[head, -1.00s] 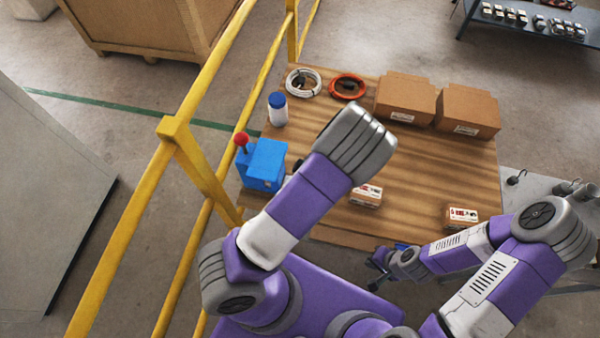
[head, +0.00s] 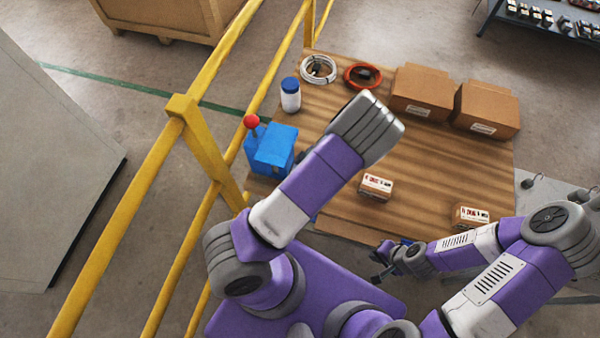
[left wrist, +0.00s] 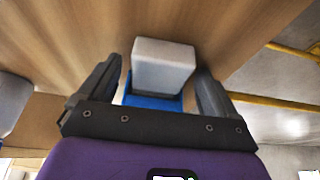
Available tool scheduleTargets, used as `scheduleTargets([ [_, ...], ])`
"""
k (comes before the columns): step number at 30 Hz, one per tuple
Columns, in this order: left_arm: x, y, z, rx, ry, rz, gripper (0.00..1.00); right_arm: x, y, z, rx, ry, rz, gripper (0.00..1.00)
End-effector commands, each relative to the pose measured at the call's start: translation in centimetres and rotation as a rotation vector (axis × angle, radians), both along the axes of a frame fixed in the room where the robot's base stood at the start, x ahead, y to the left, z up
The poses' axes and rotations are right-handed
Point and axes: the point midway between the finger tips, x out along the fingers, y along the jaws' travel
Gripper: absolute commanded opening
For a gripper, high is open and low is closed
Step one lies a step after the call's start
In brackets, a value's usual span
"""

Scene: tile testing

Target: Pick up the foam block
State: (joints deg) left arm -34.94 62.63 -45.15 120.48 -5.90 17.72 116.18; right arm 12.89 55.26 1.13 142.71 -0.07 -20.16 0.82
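A light grey block (left wrist: 163,66), probably the foam block, shows in the left wrist view with a blue part (left wrist: 153,102) against it. My left gripper (left wrist: 162,85) is open there, with one dark finger on each side of the block; I cannot tell if they touch it. In the head view my left arm hides this gripper, and I cannot make out the block there. My right gripper (head: 378,268) is at the near edge of the table, its dark fingers apart and empty.
The wooden table (head: 430,180) holds a blue box with a red knob (head: 272,150), a bottle (head: 290,97), cable coils (head: 318,69), two cartons (head: 422,92) and two small labelled boxes (head: 376,186). A yellow railing (head: 205,150) runs along the left. The table's middle right is clear.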

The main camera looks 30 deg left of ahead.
Motion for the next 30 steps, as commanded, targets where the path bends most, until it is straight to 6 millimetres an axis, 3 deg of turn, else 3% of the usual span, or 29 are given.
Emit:
scheduleTargets([
  [1,0.0,0.0,0.0,0.0,0.0,0.0,0.83,0.0,0.0,0.0,0.0,0.0,0.0,0.0],
  [10,0.0,0.0,0.0,0.0,0.0,0.0,0.38,0.0,0.0,0.0,0.0,0.0,0.0,0.0],
  [24,0.0,0.0,0.0,0.0,0.0,-0.001,0.35,0.0,0.0,0.0,0.0,0.0,0.0,0.0],
  [30,0.1,-0.5,1.1,0.0,-0.001,-0.001,0.35,0.0,0.0,0.5,0.0,0.0,0.0,0.0],
])
